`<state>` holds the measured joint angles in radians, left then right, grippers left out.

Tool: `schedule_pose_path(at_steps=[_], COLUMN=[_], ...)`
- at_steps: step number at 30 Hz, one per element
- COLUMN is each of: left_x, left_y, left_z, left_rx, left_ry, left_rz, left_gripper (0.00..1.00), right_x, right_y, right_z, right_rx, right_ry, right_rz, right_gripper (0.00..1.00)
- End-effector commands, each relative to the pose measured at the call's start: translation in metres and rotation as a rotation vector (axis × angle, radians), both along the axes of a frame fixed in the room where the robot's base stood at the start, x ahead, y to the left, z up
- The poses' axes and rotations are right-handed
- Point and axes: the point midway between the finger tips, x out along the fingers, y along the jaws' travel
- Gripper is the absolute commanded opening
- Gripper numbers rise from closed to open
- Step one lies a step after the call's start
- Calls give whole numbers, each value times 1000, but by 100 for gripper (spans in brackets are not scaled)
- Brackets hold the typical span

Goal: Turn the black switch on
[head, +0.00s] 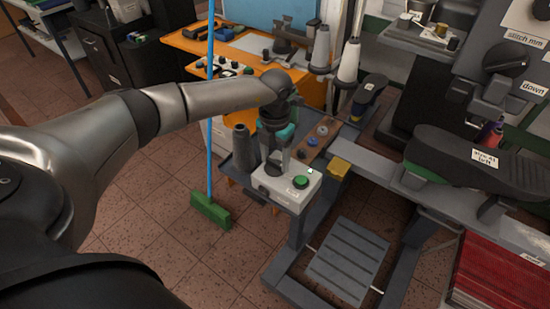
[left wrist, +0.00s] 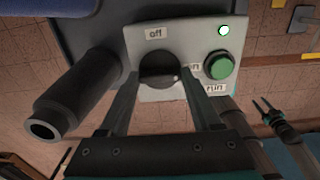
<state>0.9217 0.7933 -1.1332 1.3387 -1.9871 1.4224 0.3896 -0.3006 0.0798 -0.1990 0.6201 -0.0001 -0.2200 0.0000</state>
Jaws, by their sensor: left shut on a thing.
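The black switch (left wrist: 158,68) is a round knob on a pale control box (left wrist: 140,27), below the "off" label. A small pale mark shows at the knob's right side, towards the partly covered "on" label. My left gripper (left wrist: 158,80) is shut on the knob, with one finger on each side. In the head view my left gripper (head: 276,148) reaches down over the box (head: 285,188) and hides the knob. What looks like my right gripper (left wrist: 264,106) shows at the right of the wrist view, its two prongs apart and empty.
A green button (left wrist: 219,66) with a "run" label and a lit lamp (left wrist: 224,30) share the box. A dark grey spool (left wrist: 72,98) stands close on the left. A broom (head: 210,209) stands left of the bench. A brown board (head: 318,138) with small knobs lies behind.

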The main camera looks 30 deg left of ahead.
Motion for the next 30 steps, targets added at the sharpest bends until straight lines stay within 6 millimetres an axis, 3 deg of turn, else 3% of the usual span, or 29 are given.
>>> schedule_pose_path(at_steps=[11, 12, 19, 30], left_x=[2, 2, 1, 1], left_y=[0, 0, 0, 0], left_z=[2, 2, 1, 8], left_rx=[1, 1, 1, 0], left_ry=[-5, -5, -3, -3], left_rz=[-8, -8, -7, -6], left_gripper=[9, 68, 94, 95], right_x=[0, 0, 0, 0], right_y=[0, 0, 1, 1], right_z=[0, 0, 0, 1], right_rx=[0, 1, 1, 1], right_ry=[0, -1, -1, -1], right_rz=[0, 0, 0, 1], right_gripper=[45, 45, 45, 45])
